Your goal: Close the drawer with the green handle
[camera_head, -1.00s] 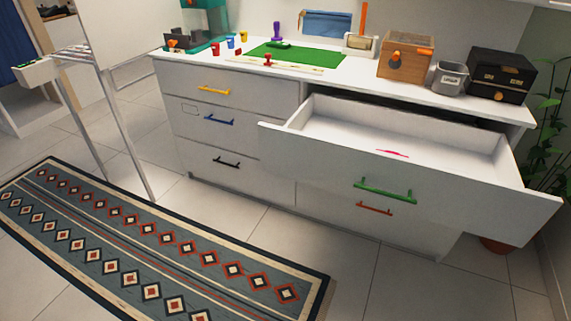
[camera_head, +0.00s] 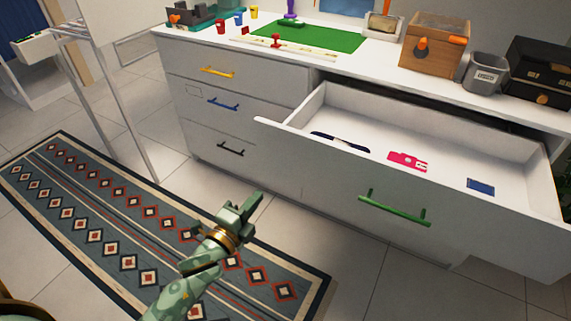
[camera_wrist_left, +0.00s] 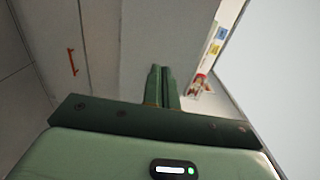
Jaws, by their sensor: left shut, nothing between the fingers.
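The drawer (camera_head: 318,178) with the green handle (camera_head: 395,211) is pulled far out of the white dresser's upper right side. Its front faces me. Inside lie a dark slim object (camera_head: 340,141), a pink object (camera_head: 408,162) and a blue flat piece (camera_head: 481,187). My left gripper (camera_head: 250,203) is in front of the dresser, left of and apart from the green handle, with the rug and floor behind it. Its two fingers are together and empty in the left wrist view (camera_wrist_left: 162,85). The green handle cannot be made out there. My right gripper is not in view.
Yellow (camera_head: 217,71), blue (camera_head: 223,104) and black (camera_head: 230,149) handles mark the shut left drawers. The dresser top holds a green mat (camera_head: 315,37), a wooden box (camera_head: 433,44) and a grey bin (camera_head: 484,73). A patterned rug (camera_head: 105,200) covers the floor at left.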

